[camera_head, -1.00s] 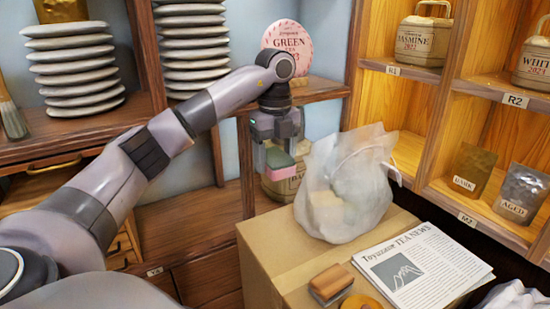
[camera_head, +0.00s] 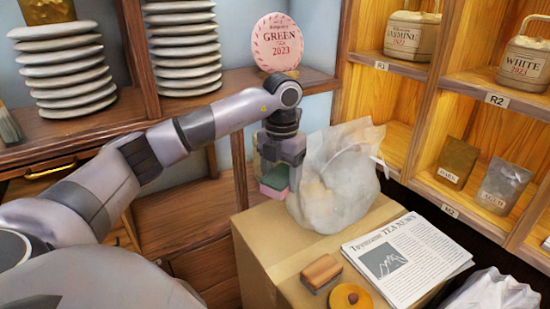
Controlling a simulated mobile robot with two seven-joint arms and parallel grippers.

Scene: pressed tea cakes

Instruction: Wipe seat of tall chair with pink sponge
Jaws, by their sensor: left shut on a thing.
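The pink sponge (camera_head: 273,190) has a green upper layer and hangs below my left gripper (camera_head: 276,170). My left gripper is shut on the sponge, beside the left side of a white translucent bag and near the far edge of a cardboard box. The gripper's fingertips are partly hidden by the bag. No tall chair can be made out in this view. My right gripper is not in view.
The cardboard box (camera_head: 262,247) bears the white bag (camera_head: 338,190), a newspaper (camera_head: 408,262), a wooden block (camera_head: 321,271) and a round orange thing (camera_head: 352,299). Stacked pale discs (camera_head: 66,75) stand on the left shelf. Wooden cubbies (camera_head: 400,110) line the right.

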